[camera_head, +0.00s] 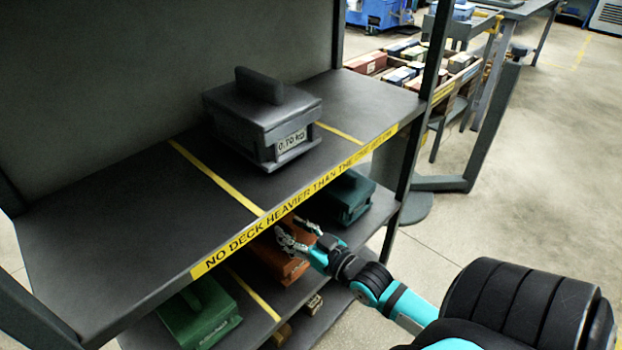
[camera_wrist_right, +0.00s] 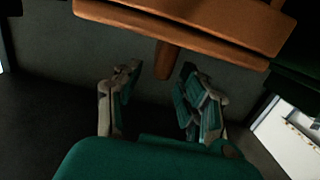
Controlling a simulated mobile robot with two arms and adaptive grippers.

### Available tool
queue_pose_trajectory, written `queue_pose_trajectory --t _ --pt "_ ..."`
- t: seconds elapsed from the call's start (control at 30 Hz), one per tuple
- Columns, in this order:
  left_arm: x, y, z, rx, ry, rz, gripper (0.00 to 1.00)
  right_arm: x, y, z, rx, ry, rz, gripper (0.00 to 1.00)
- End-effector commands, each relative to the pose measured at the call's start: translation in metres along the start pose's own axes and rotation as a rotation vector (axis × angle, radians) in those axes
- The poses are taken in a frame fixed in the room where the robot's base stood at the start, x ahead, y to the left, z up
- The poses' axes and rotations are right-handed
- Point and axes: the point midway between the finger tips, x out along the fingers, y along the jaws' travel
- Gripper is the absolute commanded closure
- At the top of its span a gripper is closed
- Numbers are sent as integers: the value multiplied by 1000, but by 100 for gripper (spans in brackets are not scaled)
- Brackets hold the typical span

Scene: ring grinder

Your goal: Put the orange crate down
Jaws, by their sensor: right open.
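The orange crate (camera_head: 275,260) is on the middle shelf, under the front edge of the upper deck, which hides part of it. It also shows across the top of the right wrist view (camera_wrist_right: 190,22), with a short orange handle-like part (camera_wrist_right: 166,60) pointing toward the fingers. My right gripper (camera_head: 298,236) is at the crate's near right side. In the right wrist view its two fingers (camera_wrist_right: 158,90) are spread apart, with empty space between them and the handle-like part near their tips. Whether a finger touches the crate I cannot tell. My left gripper is not in view.
A dark grey crate (camera_head: 262,110) marked 0.70 stands on the upper deck (camera_head: 120,220). On the middle shelf, a green crate (camera_head: 197,315) stands left and a dark teal crate (camera_head: 348,198) right of the orange one. A grey post (camera_head: 408,170) rises at the shelf's right end.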

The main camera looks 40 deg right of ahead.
Motion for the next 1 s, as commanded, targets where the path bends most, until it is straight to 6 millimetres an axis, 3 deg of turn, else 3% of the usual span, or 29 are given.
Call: queue_pose_trajectory --t 0.1,0.3,0.53,0.77,0.9,1.0 --pt "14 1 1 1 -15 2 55 -27 0 0 -2 -5 0 59" --pt "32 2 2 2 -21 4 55 -58 0 0 -2 -2 0 59" --pt "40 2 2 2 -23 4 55 -69 -6 8 1 -38 -4 59" --pt "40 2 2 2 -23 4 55 -73 -55 72 -12 -376 -36 59" --pt "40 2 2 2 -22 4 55 -94 -91 114 -34 -663 -54 59" --pt "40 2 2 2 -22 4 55 -116 -112 134 -52 -852 -59 59"
